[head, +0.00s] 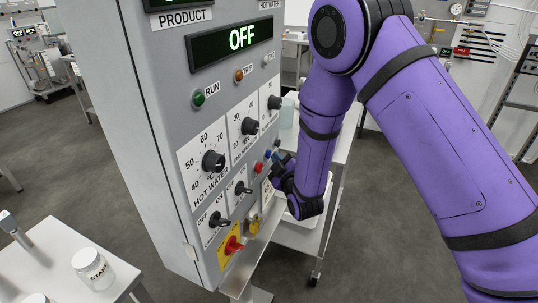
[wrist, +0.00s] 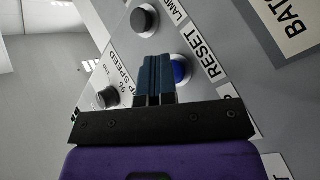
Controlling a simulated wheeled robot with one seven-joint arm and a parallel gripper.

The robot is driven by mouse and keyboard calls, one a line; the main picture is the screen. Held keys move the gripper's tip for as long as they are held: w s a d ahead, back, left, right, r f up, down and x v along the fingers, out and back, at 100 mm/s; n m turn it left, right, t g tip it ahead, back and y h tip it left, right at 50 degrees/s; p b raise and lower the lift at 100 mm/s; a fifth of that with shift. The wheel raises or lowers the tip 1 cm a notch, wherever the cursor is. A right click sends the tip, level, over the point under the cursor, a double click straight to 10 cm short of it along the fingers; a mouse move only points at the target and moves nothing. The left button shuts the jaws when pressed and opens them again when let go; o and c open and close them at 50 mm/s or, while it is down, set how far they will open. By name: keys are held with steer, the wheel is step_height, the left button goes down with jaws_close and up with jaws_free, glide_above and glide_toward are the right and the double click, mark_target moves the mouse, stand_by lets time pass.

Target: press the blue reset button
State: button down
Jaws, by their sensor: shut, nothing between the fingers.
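The blue reset button (wrist: 181,70) shows in the wrist view beside the RESET label (wrist: 202,56), partly hidden behind my fingers. In the head view a small blue button (head: 268,154) sits on the grey control panel (head: 160,130), next to a red one. My gripper (wrist: 156,62) is shut and empty, its fingers side by side. The fingertips overlap the left edge of the button in the wrist view. I cannot tell whether they touch it. In the head view my gripper (head: 279,164) is close to the panel face, just right of the buttons.
A grey button (wrist: 144,20) by the LAMP label and a black knob (wrist: 107,96) flank the blue button. A white cart (head: 310,235) stands behind my gripper.

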steer(key=s+d, duration=0.2)
steer(key=d, duration=0.3)
steer(key=shift+d, duration=0.4)
stand_by(0.4)
steer(key=w+d+r+m+g+h, duration=0.1)
steer(key=d+r+m+h, duration=0.15)
steer(key=r, duration=0.35)
steer(key=w+d+r+m+g+h, duration=0.1)
steer(key=d+r+m, duration=0.1)
steer(key=d+r, duration=0.25)
steer(key=s+d+r+m+g+h, duration=0.2)
steer(key=s+d+r+m+g, duration=0.15)
steer(key=s+d+r, duration=0.4)
steer(key=s+d+r+m+g, duration=0.2)
steer(key=s+d+r, duration=0.1)
steer(key=s, duration=0.6)
steer(key=s+d+r+m+g+h, duration=0.1)
steer(key=s+d+r, duration=0.3)
steer(key=s, duration=0.5)
steer(key=s+d+r+m+g+h, duration=0.1)
steer(key=s+d+r+m+g, duration=0.2)
steer(key=s, duration=0.6)
steer(key=shift+s+d+r+m, duration=0.3)
steer(key=shift+s+d, duration=0.05)
steer(key=shift+d, duration=0.55)
